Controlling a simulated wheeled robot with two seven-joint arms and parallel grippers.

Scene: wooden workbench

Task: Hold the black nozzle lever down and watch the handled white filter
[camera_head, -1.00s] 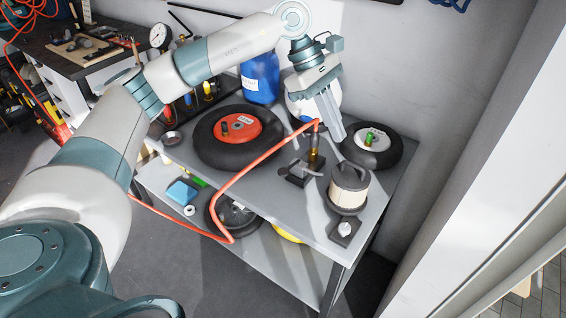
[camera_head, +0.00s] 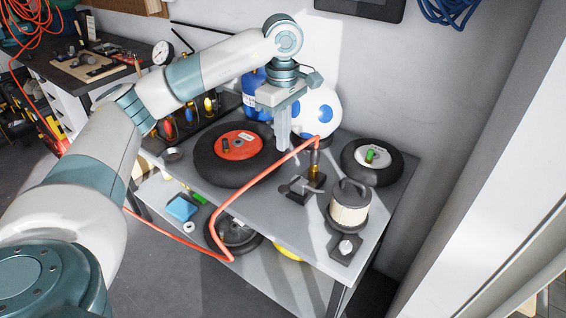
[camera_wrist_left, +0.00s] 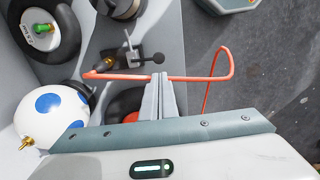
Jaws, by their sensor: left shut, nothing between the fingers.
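The black nozzle lever (camera_head: 286,188) sticks out left from a small black block (camera_head: 304,188) with a brass fitting, where the orange hose (camera_head: 268,172) ends. In the left wrist view the lever (camera_wrist_left: 146,60) ends in a black knob. The handled white filter (camera_head: 350,208), a pale cylinder with dark top and base, stands upright to the right of the block.
A black wheel with a red hub (camera_head: 236,147) lies left of my gripper. A white ball with blue spots (camera_head: 322,108) and a blue drum (camera_head: 252,85) stand behind. Another wheel (camera_head: 372,162) lies at the right. A small knob block (camera_head: 345,248) sits at the front corner.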

